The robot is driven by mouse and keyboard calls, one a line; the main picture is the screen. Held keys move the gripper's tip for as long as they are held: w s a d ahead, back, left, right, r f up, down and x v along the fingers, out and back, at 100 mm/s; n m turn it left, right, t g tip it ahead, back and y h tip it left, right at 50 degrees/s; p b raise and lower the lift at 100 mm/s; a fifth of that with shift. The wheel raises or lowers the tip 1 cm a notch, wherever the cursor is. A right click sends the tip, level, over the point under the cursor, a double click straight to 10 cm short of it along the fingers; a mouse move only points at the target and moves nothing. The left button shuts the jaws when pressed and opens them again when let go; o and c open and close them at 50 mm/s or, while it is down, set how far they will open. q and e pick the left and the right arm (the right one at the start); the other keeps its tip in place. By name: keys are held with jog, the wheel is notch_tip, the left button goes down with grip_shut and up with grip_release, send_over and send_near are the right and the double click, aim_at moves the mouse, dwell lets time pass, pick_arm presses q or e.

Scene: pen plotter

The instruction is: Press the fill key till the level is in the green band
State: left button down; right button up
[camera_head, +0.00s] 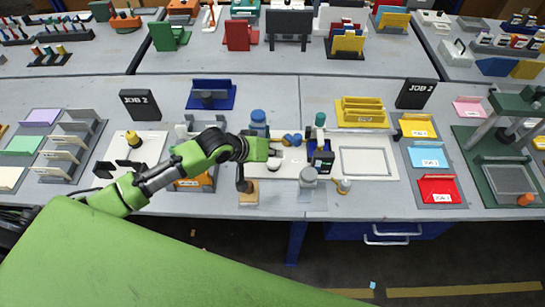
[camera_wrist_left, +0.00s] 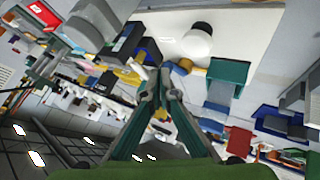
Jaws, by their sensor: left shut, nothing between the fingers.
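My left gripper (camera_head: 272,152) is over the white plate (camera_head: 288,170) in the middle of the bench, its arm coming in from the left. In the left wrist view its dark fingers (camera_wrist_left: 151,78) meet at the tips, shut and empty. A small dark round knob (camera_head: 273,163) shows on the plate close to the gripper. A dark box (camera_head: 322,157) with a green-topped piece stands to the right. I cannot tell which part is the fill key. No level or green band can be made out. Contact with a key is not visible.
A wooden block (camera_head: 248,194) sits near the bench's front edge. A white frame (camera_head: 364,161) and coloured card trays (camera_head: 429,171) are to the right.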

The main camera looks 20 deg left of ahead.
pick_arm(q)
jog(key=shift+n, duration=0.7)
jog(key=w+a+r, duration=0.2)
jog(key=w+r, duration=0.1)
jog(key=shift+a+r, duration=0.1)
jog(key=shift+a, duration=0.1)
jog(key=b, duration=0.8)
send_over(271, 161)
notch_tip(271, 161, down, 7)
jog(key=shift+r, duration=0.15)
jog(key=shift+d+f, duration=0.1)
jog(key=shift+f, duration=0.95)
jog(key=shift+f, duration=0.1)
jog(key=shift+f, duration=0.3)
